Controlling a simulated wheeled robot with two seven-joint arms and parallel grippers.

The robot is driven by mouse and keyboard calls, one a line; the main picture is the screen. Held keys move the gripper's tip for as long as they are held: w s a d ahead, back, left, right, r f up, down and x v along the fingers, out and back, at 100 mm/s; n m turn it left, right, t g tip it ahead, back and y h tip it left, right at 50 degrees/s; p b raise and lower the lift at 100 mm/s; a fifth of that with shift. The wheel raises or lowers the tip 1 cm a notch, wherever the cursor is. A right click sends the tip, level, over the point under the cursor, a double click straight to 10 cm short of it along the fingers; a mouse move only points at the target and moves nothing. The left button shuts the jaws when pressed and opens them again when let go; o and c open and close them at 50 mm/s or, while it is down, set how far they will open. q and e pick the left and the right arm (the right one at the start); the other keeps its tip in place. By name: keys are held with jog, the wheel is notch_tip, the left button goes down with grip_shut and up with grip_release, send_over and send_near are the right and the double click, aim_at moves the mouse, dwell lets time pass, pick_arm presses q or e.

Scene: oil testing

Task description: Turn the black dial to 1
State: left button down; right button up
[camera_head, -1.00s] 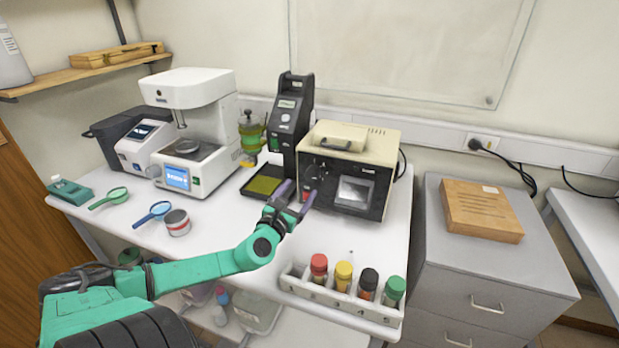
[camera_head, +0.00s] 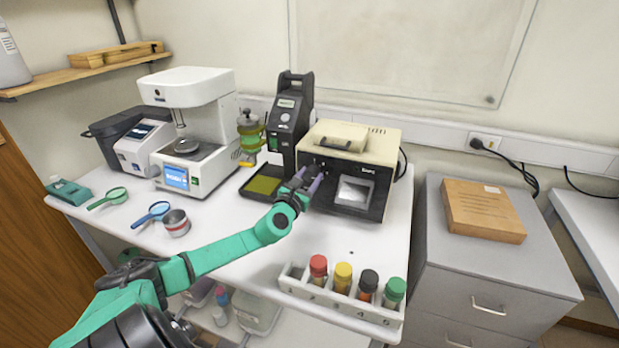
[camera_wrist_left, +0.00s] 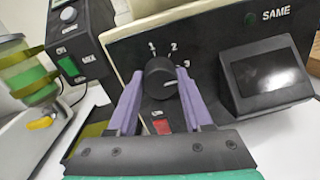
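The black dial (camera_wrist_left: 160,78) is on the front panel of the beige and black tester (camera_head: 345,165), which also shows in the left wrist view (camera_wrist_left: 214,36). White numbers 1, 2 and 3 are around the dial's upper and right side. A small light mark shows on the dial's face; its exact direction is unclear. My left gripper (camera_head: 308,177) is at the left of the panel. In the left wrist view its purple fingers (camera_wrist_left: 160,80) are on either side of the dial, close to its edges. I cannot tell whether both touch it. My right gripper is not in view.
A red switch (camera_wrist_left: 164,126) is below the dial. A small screen (camera_wrist_left: 265,77) is to its right. A black tall device (camera_head: 287,115) stands left of the tester. A white rack (camera_head: 340,304) with capped bottles is at the table's front edge.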

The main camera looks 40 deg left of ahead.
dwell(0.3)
pick_arm(q)
jog(key=shift+f+n+b, duration=0.1)
jog(key=shift+n+b, duration=0.2)
jog(key=shift+b, duration=0.05)
jog(key=n+b, duration=0.2)
jog(key=shift+f+n, duration=0.1)
jog(key=shift+n, duration=0.3)
jog(key=n+b, duration=0.2)
jog(key=n, duration=0.2)
jog(key=shift+n, duration=0.3)
jog(key=n+b, duration=0.1)
jog(key=n, duration=0.4)
jog(key=shift+n, duration=0.3)
jog(key=n, duration=0.4)
jog(key=shift+n+y, duration=0.3)
jog(key=shift+y, duration=0.1)
